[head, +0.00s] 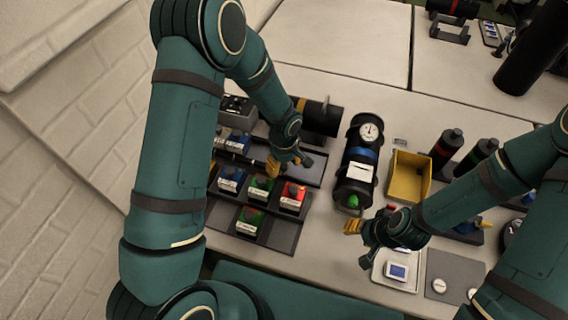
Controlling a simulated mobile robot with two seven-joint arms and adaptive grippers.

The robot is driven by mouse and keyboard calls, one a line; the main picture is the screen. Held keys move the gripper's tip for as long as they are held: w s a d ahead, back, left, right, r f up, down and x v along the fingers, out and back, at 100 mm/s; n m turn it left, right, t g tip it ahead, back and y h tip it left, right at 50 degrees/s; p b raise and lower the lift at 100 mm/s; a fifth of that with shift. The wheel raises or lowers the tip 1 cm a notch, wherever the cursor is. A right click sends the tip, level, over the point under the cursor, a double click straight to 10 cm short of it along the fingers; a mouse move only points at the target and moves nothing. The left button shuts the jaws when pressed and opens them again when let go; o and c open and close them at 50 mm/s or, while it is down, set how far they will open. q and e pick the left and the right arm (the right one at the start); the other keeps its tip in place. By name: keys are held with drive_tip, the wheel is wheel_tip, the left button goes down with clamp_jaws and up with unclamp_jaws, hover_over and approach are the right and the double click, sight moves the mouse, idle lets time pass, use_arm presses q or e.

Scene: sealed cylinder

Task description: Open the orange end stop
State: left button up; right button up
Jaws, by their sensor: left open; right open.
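I cannot pick out the orange end stop for certain. A black cylinder (322,118) lying behind my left gripper has an orange-yellow band near its left end. A black upright-looking cylinder unit (354,182) with a round gauge, a blue band, a white label and a green knob (353,201) stands in the middle. My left gripper (289,163) is open and empty above the dark tray, just behind the red-topped block (293,195). My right gripper (358,244) is open and empty in front of the green knob, apart from it as far as I can tell.
A dark rack (280,236) holds several labelled blocks with blue, green and red tops. A yellow bin (408,178) stands right of the gauge unit, beside dark bottles (447,147). A white tray (396,270) and grey mat (455,272) lie front right.

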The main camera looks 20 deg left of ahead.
use_arm(q)
clamp_jaws()
idle(0.4)
